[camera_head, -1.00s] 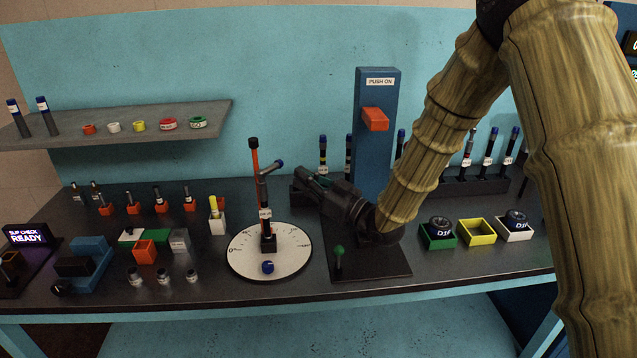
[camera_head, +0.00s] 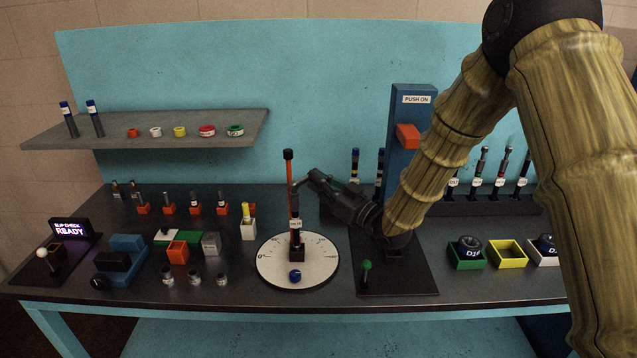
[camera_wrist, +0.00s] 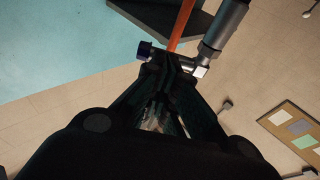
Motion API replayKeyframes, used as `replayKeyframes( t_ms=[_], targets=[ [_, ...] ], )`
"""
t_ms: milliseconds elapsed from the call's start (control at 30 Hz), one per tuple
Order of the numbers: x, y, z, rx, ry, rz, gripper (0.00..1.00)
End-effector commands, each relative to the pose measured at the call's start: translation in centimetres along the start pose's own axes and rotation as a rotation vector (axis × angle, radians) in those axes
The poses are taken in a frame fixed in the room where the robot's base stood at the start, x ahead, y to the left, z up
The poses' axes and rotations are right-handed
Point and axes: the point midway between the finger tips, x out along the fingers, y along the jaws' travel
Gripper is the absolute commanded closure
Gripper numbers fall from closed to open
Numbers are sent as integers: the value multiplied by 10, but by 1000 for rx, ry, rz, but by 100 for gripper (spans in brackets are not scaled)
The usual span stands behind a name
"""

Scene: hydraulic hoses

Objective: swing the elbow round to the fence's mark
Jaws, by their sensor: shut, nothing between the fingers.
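The dial plate (camera_head: 275,268) is white and round, with marks round its edge and a blue knob (camera_head: 295,276) at its front. A dark hose fitting with a white label (camera_head: 295,223) stands upright at its middle. The elbow at the top is partly hidden in the head view; the wrist view shows its silver joint (camera_wrist: 198,70) and blue end (camera_wrist: 145,49). A tall orange post (camera_head: 289,168) rises behind it. My gripper (camera_head: 306,180) is shut and empty beside the elbow; its fingertips (camera_wrist: 172,62) overlap the elbow in the wrist view. I cannot tell whether they touch.
A blue column (camera_head: 408,118) labelled PUSH ON stands right of the dial on a dark base with a green-topped lever (camera_head: 366,268). Small blocks and fittings crowd the bench to the left. Open boxes (camera_head: 507,252) stand at right. A grey shelf (camera_head: 150,130) hangs at upper left.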

Motion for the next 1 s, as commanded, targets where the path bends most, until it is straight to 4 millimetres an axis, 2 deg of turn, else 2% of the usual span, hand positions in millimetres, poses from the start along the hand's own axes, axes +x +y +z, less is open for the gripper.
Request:
replayKeyframes(
  t_ms=[1000],
  targets=[
    [10, 9, 4, 38, 2, -202, 100]
  ],
)
